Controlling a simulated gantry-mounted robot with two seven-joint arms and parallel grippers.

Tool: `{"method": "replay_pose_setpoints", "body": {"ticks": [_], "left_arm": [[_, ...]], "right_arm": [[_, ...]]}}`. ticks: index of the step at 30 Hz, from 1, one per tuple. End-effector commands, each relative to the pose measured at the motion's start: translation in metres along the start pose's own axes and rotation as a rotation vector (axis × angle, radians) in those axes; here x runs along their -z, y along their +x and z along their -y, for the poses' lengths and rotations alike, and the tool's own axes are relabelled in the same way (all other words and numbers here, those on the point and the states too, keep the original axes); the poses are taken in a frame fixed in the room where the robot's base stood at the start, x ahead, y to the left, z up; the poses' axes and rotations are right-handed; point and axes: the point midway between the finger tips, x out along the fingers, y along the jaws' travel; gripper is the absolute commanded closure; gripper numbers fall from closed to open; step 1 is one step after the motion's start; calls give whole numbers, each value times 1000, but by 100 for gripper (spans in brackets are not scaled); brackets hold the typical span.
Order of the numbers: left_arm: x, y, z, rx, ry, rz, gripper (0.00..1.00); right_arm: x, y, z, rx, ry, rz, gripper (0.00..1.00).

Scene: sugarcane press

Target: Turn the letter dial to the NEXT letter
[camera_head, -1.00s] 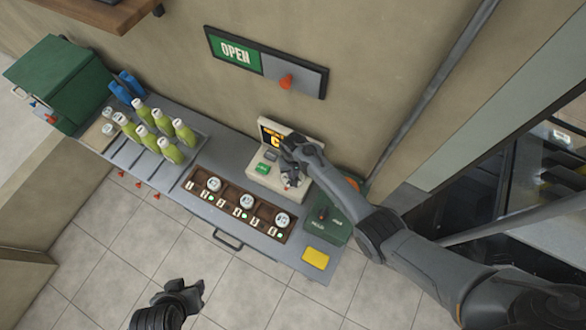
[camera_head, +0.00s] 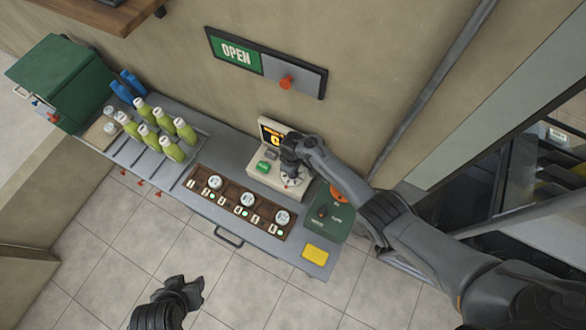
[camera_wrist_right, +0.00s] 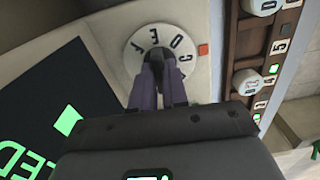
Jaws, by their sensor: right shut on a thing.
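The letter dial (camera_wrist_right: 150,45) is a round white disc with dark letters, seen in the right wrist view. A red marker (camera_wrist_right: 203,50) sits beside its rim, near D, E and C. My right gripper (camera_wrist_right: 163,62) is shut on the dial's middle, and its fingers hide part of the dial. In the head view my right gripper (camera_head: 291,178) is over the beige console (camera_head: 254,178) and covers most of the dial. The console's screen (camera_head: 271,135) shows a yellow letter, partly hidden and too small to read surely. My left gripper (camera_head: 200,288) hangs empty over the floor, away from the counter.
Green bottles (camera_head: 163,121) stand in a rack at the left of the counter. A dark green box (camera_head: 332,214) and yellow pad (camera_head: 316,254) are at right. An OPEN sign (camera_head: 236,53) hangs above.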

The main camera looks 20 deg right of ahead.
Motion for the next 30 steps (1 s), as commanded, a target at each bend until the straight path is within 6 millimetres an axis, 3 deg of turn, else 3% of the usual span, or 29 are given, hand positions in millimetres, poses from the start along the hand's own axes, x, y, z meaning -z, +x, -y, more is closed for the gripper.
{"method": "replay_pose_setpoints", "body": {"ticks": [20,21,25,30], "left_arm": [[0,0,1,4,5,1,57],[0,0,2,5,6,1,57],[-1,0,2,7,9,2,57],[-1,0,2,7,9,2,57]], "right_arm": [[0,0,0,0,-67,-1,100],[0,0,0,0,-67,-1,83],[0,0,0,0,-67,-1,63],[0,0,0,0,-67,0,61]]}}
